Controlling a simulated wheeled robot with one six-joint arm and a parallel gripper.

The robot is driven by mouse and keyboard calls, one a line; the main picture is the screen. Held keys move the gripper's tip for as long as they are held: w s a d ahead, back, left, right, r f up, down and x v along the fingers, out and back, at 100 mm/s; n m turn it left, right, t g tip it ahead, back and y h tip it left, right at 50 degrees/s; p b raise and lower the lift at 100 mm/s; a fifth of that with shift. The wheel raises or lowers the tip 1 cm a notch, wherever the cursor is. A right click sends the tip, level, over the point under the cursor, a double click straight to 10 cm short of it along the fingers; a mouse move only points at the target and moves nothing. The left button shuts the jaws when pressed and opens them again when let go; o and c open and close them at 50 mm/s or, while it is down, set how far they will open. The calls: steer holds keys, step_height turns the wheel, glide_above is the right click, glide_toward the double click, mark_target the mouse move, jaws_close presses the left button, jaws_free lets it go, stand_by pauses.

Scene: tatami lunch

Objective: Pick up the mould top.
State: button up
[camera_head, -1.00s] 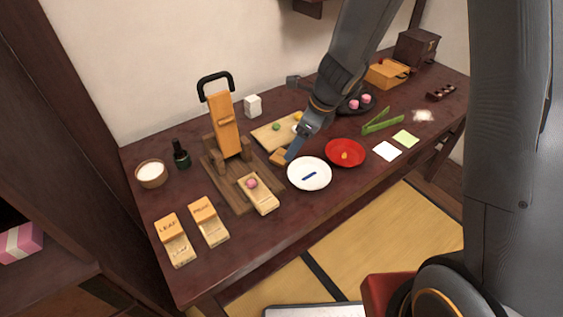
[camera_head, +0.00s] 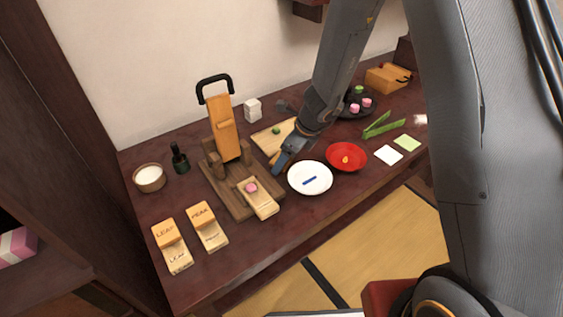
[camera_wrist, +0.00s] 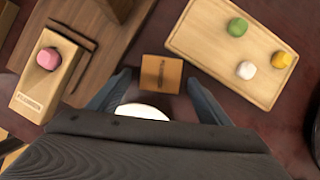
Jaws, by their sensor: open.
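The mould top, a small square wooden block (camera_wrist: 160,73) with dark lettering, lies on the dark table in the wrist view. My gripper (camera_wrist: 156,88) is open, with one finger at each side of the block's near part and nothing held. In the head view my gripper (camera_head: 279,167) is low over the table and mostly hides the block. The matching-looking mould base (camera_head: 263,203) holds a pink ball (camera_head: 251,187) on the wooden press stand; the base also shows in the wrist view (camera_wrist: 32,102).
A wooden board (camera_wrist: 207,53) with green, white and yellow balls lies right of the block. A white plate (camera_head: 322,182) is close by, with a red dish (camera_head: 346,157) beyond. The upright press lever (camera_head: 222,128) stands left.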

steer(key=c, duration=1.1)
